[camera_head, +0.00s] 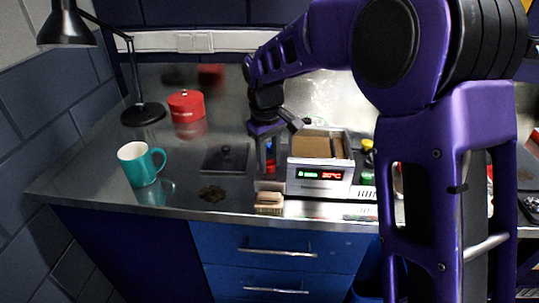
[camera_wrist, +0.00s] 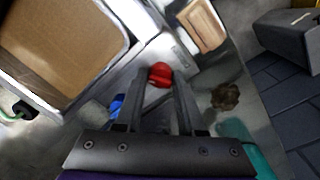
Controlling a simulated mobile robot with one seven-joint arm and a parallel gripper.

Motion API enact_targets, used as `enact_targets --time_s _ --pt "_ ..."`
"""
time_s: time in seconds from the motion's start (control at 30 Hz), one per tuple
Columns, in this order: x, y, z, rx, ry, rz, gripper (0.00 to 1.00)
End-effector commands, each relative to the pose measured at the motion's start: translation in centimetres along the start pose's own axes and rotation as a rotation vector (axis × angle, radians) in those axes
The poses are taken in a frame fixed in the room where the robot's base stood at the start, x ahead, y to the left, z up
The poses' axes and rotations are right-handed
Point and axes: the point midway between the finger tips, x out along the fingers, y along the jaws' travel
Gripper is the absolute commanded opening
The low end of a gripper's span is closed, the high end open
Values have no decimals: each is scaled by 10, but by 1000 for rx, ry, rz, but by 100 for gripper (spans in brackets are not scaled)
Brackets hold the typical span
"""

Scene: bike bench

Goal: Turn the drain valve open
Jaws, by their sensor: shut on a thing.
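A silver tank unit (camera_head: 320,188) with a lit display reading 30°C stands on the steel bench, with brown cardboard-coloured material in its open top. The red drain valve handle (camera_wrist: 160,75) is beside the tank's left wall; a bit of red (camera_head: 270,166) shows there in the head view. My gripper (camera_head: 265,158) points down at it. In the wrist view my gripper (camera_wrist: 161,84) is shut on the red handle, its fingers on either side of it. A blue part (camera_wrist: 117,105) shows beside the fingers. The handle's exact angle is hard to tell.
A wooden-backed block (camera_head: 268,203) lies at the bench's front edge, near the tank. A flat grey lid (camera_head: 225,158), a dark stain (camera_head: 212,193), a teal mug (camera_head: 139,163) and a red tin (camera_head: 187,106) are to the left. A black lamp (camera_head: 67,25) stands behind.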

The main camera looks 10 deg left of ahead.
Motion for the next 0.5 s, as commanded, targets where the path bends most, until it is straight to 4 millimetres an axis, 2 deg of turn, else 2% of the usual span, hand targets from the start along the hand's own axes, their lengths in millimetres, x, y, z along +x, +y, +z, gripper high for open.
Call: enact_targets --time_s 0.23,0.5 --pt "0 -2 0 150 -11 -3 0" --pt "1 -2 0 235 -16 -2 0"
